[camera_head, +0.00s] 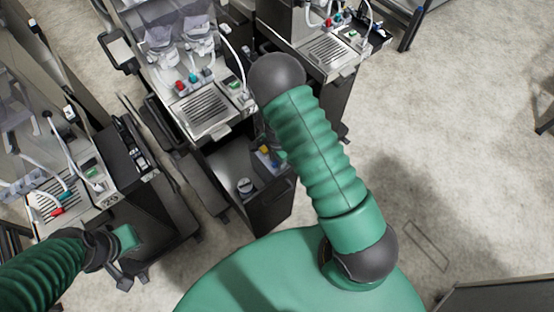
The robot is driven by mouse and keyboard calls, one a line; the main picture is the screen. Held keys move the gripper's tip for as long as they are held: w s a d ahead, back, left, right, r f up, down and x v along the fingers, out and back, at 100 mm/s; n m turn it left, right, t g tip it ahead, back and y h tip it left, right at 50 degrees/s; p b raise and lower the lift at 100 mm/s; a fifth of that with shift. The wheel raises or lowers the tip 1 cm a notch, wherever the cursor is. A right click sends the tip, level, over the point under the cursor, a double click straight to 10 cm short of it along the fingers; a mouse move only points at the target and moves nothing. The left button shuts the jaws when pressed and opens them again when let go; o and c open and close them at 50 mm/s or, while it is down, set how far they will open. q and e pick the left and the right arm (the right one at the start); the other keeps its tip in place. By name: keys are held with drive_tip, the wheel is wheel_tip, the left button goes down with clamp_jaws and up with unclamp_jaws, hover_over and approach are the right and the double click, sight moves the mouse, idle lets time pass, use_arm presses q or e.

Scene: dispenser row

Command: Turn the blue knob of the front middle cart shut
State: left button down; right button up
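The middle cart (212,125) stands in the upper middle, with a slotted metal drip tray and clear containers above it. Neither gripper visibly touches the blue knob.
The left cart (125,190) and the right cart (330,55) have similar trays and knobs. An open dark bin (262,205) with small items sits below the middle cart's tray. White hoses hang over the carts.

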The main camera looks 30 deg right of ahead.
wheel_tip(320, 180, up, 17)
idle(0.4)
drive_tip(key=shift+f, duration=0.15)
